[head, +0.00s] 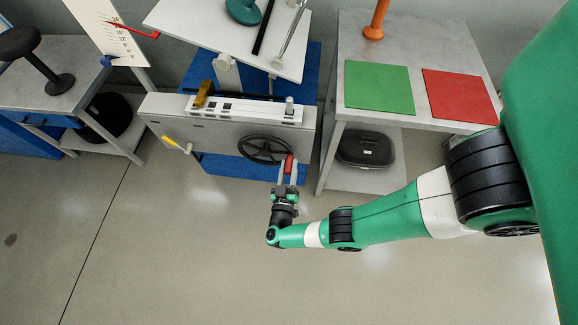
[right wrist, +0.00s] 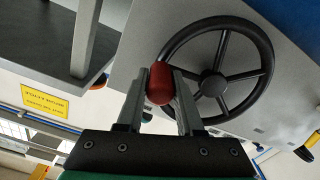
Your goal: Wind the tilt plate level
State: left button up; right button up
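The white tilt plate (head: 205,24) shows at the top of the head view and slopes; its far edge is cut off. Below it is a grey machine body (head: 225,137) with a black handwheel (head: 264,150) on its front face. The wheel has a red handle (head: 289,164) at its right side; wheel (right wrist: 213,82) and handle (right wrist: 160,83) also show in the right wrist view. My right gripper (head: 288,168) has one finger on each side of the handle and appears shut on it. My left gripper is not in view.
A white scale board (head: 106,32) with a red pointer (head: 135,29) stands at upper left. A teal round object (head: 243,10) and dark and silver bars lie on the plate. A yellow-handled lever (head: 171,141) is left of the wheel. A grey table (head: 412,43) stands right. The front floor is clear.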

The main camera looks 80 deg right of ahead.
jog(key=o, duration=0.4)
jog(key=shift+c, duration=0.2)
jog(key=s+a+b, duration=0.1)
jog(key=a, duration=1)
jog(key=shift+a, duration=0.3)
